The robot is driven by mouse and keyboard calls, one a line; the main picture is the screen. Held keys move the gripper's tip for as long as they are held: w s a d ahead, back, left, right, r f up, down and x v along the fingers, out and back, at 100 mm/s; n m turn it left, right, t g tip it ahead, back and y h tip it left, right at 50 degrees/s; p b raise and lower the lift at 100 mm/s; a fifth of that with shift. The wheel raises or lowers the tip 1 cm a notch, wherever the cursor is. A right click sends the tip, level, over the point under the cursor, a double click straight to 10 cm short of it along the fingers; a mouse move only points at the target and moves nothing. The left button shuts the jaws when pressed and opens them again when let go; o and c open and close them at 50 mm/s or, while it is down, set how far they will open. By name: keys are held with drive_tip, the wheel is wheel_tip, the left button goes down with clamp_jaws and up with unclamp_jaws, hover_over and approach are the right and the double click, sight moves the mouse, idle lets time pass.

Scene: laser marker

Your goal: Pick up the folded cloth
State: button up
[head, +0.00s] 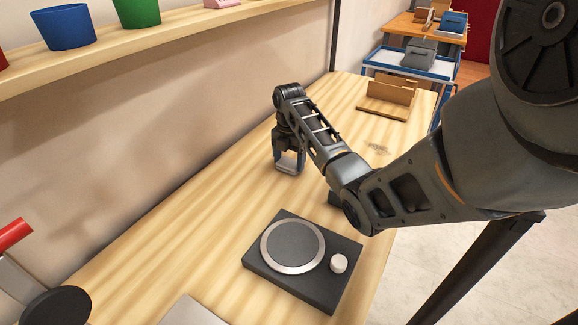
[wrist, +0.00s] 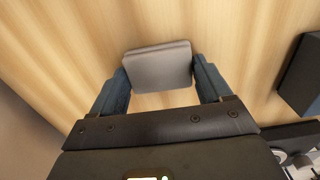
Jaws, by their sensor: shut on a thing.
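My gripper (head: 289,163) hangs down over the wooden table, toward the wall side. In the wrist view its two blue-grey fingers (wrist: 159,66) close on opposite sides of a small grey folded cloth (wrist: 158,72). The cloth is a flat, rounded rectangle and lies level between the fingertips. In the head view only a pale grey edge of it shows between the fingers. I cannot tell whether it touches the table or hangs just above it.
A black device with a round plate (head: 292,246) and white knob stands on the near table (head: 190,225). A wooden holder (head: 388,98) is at the far end. A shelf (head: 190,42) with blue and green pots runs along the wall. A dark block (wrist: 302,75) stands right in the wrist view.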

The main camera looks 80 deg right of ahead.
sight(289, 162)
drive_tip(key=shift+r, duration=0.15)
drive_tip(key=shift+c, duration=0.2)
wheel_tip(289, 162, up, 4)
drive_tip(key=shift+d+r, duration=0.1)
drive_tip(key=s+d+r+p, duration=0.1)
drive_tip(key=s+r+p, duration=0.1)
drive_tip(key=s, duration=0.3)
drive_tip(key=s+d+r+p, duration=0.1)
drive_tip(key=s+r+p, duration=0.1)
drive_tip(key=s+r, duration=0.2)
drive_tip(key=shift+s+d+r, duration=0.25)
drive_tip(key=shift+s+d, duration=0.05)
drive_tip(key=shift+s, duration=0.9)
drive_tip(key=o, duration=0.5)
drive_tip(key=c, duration=0.4)
drive_tip(key=shift+w, duration=0.1)
